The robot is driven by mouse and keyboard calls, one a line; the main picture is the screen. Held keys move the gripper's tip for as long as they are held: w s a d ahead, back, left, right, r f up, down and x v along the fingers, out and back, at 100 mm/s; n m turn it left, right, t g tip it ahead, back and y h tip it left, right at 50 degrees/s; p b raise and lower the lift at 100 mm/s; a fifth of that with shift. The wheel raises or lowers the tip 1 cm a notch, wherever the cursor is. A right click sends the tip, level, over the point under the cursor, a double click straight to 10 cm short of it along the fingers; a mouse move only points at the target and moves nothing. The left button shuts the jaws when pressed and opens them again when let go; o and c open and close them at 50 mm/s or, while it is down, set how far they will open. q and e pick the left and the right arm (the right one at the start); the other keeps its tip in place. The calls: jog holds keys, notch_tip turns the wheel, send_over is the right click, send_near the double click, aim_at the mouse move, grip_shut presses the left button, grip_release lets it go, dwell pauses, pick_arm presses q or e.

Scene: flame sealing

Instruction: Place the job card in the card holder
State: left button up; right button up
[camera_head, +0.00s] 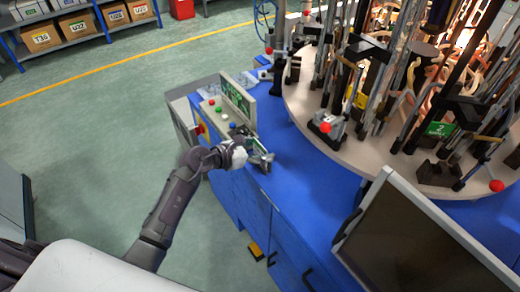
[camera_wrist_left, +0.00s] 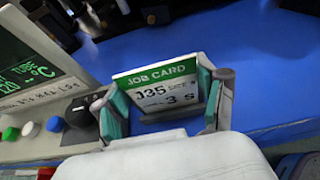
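The job card (camera_wrist_left: 165,86), white with a green header and black print, stands face-on between the fingers of my left gripper (camera_wrist_left: 160,86) in the left wrist view. The teal-padded fingers meet its left and right side edges, so the gripper looks shut on it. In the head view my left gripper (camera_head: 259,153) is low over the near left end of the blue counter, just in front of the control box. A narrow strip shows under the card's lower edge; I cannot tell whether it is the card holder. My right gripper is not in view.
The control box (camera_head: 237,100) with a green screen and coloured buttons (camera_head: 218,110) is close beside the gripper. A round rack table (camera_head: 340,150) with tools and a monitor (camera_head: 415,245) stand to the right. Blue counter (camera_head: 300,185) lies bare between them.

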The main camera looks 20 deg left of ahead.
pick_arm(q)
jog(key=o, duration=0.4)
jog(key=shift+o, duration=0.2)
jog(key=shift+r, duration=0.1)
jog(key=b+v, duration=0.1)
jog(key=v, duration=1.1)
